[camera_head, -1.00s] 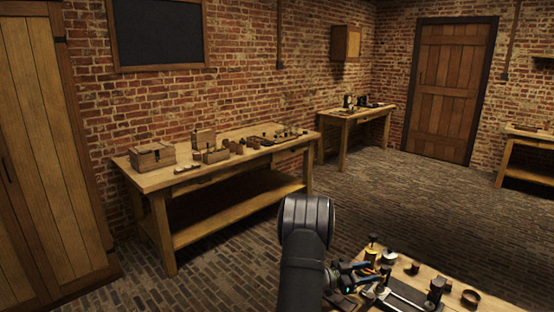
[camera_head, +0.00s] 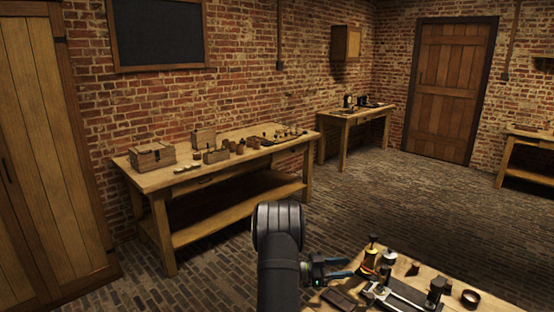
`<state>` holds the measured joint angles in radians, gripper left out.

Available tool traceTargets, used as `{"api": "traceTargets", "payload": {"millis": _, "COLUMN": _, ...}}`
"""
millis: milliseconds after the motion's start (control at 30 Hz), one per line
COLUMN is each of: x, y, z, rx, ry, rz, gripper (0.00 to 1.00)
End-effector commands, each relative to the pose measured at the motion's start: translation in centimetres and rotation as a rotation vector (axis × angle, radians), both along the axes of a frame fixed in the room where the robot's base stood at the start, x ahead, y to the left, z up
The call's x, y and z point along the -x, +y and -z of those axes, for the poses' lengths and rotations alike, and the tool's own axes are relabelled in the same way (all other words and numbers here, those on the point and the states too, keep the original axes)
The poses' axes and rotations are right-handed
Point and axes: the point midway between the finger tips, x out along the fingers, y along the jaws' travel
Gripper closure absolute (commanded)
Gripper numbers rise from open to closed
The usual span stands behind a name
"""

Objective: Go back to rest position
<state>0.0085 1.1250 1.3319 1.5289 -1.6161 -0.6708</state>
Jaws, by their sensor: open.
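My gripper (camera_head: 347,268) is at the lower middle of the head view, beside my dark arm. Its two fingers point right and stand apart, with nothing visible between them. They are over or near the left end of the near workbench (camera_head: 508,305). An amber jar with a dark top (camera_head: 371,259) stands just to the right of the fingertips. A silver-topped jar (camera_head: 388,257) is close behind it. I cannot tell the exact gap between the fingers and the amber jar.
A long wall bench (camera_head: 150,180) holds wooden boxes and small items. The brick floor between is clear.

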Motion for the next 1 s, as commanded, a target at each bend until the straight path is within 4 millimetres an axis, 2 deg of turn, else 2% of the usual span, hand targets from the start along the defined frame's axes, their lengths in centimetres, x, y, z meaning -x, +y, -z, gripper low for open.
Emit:
{"api": "traceTargets", "payload": {"millis": 300, "x": -0.86, "y": -0.94, "z": -0.12, "rx": 0.010, "ry": -0.004, "rz": 0.062, "gripper": 0.55}}
{"api": "traceTargets", "payload": {"millis": 1000, "x": -0.88, "y": -0.97, "z": -0.16, "rx": 0.011, "ry": -0.004, "rz": 0.064, "gripper": 0.55}}
